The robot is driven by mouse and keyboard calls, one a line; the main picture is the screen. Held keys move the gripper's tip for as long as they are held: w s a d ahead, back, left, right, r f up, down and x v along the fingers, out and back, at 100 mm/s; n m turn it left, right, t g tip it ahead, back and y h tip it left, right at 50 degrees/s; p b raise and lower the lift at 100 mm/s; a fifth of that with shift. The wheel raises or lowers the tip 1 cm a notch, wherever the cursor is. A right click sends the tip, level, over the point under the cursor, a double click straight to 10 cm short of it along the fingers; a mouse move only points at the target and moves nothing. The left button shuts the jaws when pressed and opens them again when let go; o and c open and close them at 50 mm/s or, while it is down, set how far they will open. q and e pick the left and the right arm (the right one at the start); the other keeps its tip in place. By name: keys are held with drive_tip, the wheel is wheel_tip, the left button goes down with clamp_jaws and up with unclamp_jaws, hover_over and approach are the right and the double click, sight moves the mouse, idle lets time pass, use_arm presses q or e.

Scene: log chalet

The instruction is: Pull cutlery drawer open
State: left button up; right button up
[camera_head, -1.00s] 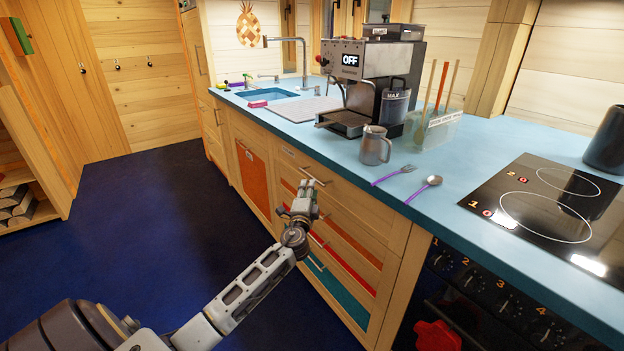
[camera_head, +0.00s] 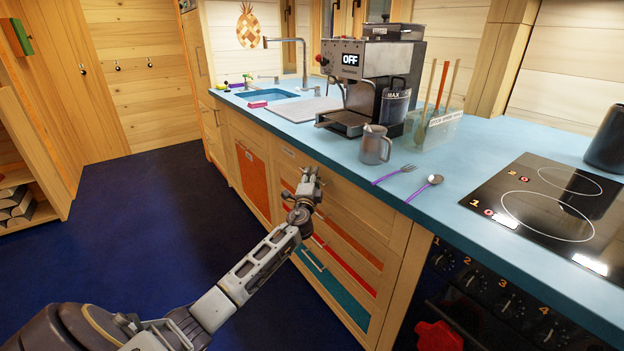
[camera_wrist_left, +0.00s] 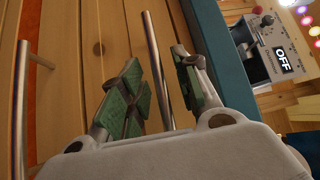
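The top drawer (camera_head: 352,196) has a plain wooden front below the blue countertop and looks flush with the cabinet. I take it as the cutlery drawer; its small label is too small to read. My left gripper (camera_head: 309,174) is in front of this drawer and hides most of its handle in the head view. In the left wrist view, the open gripper (camera_wrist_left: 160,68) has its two green-padded fingers on either side of the metal bar handle (camera_wrist_left: 157,65). Whether a finger touches the bar, I cannot tell. My right gripper is not in view.
Lower drawers with orange, red and teal (camera_head: 335,291) fronts sit below. A second bar handle (camera_wrist_left: 19,100) shows in the wrist view. A fork (camera_head: 394,174), a spoon (camera_head: 424,188) and a jug (camera_head: 375,146) stand or lie on the countertop (camera_head: 440,215). The dark floor before the cabinets is clear.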

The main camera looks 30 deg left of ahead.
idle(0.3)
use_arm(q)
drive_tip(key=c, duration=0.6)
clamp_jaws()
drive_tip(key=shift+a, duration=0.1)
